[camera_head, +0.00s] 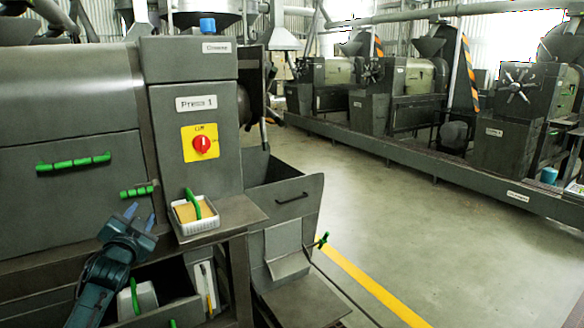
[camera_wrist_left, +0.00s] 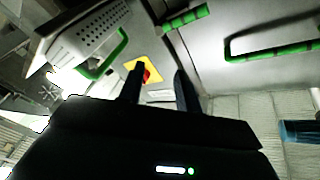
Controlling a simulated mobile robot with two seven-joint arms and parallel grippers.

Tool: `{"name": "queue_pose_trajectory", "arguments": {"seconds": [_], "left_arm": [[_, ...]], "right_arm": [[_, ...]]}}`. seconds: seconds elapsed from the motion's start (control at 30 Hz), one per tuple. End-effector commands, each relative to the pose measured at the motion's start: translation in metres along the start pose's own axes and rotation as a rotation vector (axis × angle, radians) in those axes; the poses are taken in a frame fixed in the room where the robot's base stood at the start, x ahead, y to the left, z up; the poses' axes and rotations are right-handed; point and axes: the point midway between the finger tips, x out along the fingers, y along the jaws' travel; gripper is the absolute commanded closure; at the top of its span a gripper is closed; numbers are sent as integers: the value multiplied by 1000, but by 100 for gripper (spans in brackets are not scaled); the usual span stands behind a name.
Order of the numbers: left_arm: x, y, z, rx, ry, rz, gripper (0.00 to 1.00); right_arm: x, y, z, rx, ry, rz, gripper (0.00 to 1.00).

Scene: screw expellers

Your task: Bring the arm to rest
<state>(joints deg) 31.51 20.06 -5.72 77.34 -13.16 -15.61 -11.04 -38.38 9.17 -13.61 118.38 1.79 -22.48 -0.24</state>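My left gripper (camera_head: 141,216) is in front of the grey press cabinet, left of a small white basket (camera_head: 195,214). Its two fingers point up and stand apart with nothing between them. In the left wrist view the fingers (camera_wrist_left: 160,88) are also apart, and the gap is empty. The arm comes up from the bottom left, in front of the lower shelf. My right gripper is not in view.
The cabinet labelled Press 1 (camera_head: 196,130) carries a red switch on a yellow plate (camera_head: 201,143) and green handles (camera_head: 73,162). The basket with a green handle stands on a ledge (camera_head: 240,212). Open floor (camera_head: 400,230) lies to the right, with more machines behind.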

Motion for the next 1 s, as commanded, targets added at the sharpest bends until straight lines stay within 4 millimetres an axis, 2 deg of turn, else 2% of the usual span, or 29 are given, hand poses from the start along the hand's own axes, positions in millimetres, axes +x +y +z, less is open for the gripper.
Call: {"name": "queue_pose_trajectory", "arguments": {"seconds": [0.17, 0.2, 0.37, 0.47, 0.57, 0.67, 0.8, 0.9, 1.0], "left_arm": [[-2, 23, 18, -440, -122, 98, 66], [-14, 43, 27, -435, -136, 125, 66], [-58, 100, 47, -428, -166, 206, 66], [-93, 138, 60, -433, -193, 266, 66], [-140, 179, 73, -446, -227, 336, 66], [-200, 220, 83, -472, -270, 415, 66], [-296, 265, 89, -527, -343, 522, 66], [-356, 282, 86, -571, -393, 581, 66], [-400, 290, 81, -608, -436, 619, 66]], "right_arm": [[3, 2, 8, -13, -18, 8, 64], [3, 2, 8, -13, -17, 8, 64], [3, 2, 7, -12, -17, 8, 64], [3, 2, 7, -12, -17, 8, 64], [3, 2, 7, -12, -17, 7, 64], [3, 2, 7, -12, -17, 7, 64], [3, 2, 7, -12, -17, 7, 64], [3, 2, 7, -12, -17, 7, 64], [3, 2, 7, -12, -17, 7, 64]]}}
